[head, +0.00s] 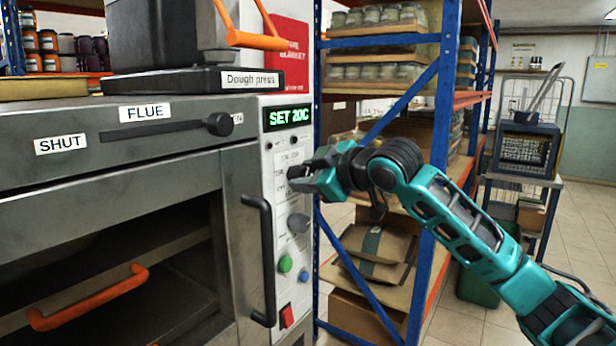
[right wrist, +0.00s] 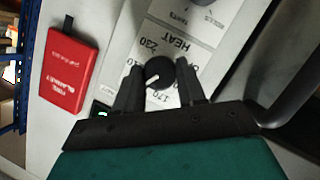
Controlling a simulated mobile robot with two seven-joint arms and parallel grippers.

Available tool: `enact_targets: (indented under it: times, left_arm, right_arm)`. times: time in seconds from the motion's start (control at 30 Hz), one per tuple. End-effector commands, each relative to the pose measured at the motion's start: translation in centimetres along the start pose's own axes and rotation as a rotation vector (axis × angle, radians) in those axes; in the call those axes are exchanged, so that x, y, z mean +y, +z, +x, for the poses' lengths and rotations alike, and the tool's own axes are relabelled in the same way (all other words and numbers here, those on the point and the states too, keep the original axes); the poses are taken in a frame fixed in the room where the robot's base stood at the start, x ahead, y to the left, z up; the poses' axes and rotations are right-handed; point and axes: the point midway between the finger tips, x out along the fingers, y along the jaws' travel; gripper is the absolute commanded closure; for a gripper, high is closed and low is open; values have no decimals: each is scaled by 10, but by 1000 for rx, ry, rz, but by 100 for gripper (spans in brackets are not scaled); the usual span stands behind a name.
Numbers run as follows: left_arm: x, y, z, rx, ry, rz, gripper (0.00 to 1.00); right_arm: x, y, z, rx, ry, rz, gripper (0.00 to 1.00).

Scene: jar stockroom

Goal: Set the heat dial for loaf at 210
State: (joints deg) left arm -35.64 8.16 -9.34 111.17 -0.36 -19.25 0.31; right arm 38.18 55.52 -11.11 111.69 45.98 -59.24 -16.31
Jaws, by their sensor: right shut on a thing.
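The heat dial (right wrist: 159,72) is a round black knob with a white pointer mark, on the panel plate lettered HEAT. My right gripper (right wrist: 160,80) has its two dark fingers on either side of the dial, shut on it. The mark points to the lower left in the right wrist view. In the head view my right gripper (head: 297,173) is at the oven's panel and hides the dial. The green display (head: 289,117) reads SET 20 and a last character like C or 0. My left gripper is out of view.
The oven door's black handle (head: 262,260) stands out left of the panel. Below the gripper are a grey knob (head: 298,223), a green button (head: 285,264) and a red switch (head: 287,316). A blue shelf post (head: 437,150) rises behind my right arm.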

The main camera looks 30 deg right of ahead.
Motion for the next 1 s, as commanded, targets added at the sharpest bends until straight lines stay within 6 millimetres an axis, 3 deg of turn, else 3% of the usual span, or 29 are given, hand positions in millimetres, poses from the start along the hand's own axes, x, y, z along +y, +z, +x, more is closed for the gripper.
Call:
enact_targets:
  times: [0.6, 1.0]
  left_arm:
    - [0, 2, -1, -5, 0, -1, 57]
    - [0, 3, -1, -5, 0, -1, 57]
  right_arm:
    - [5, 0, 0, -18, -217, 524, 91]
    - [6, 1, 1, -26, -305, 730, 91]
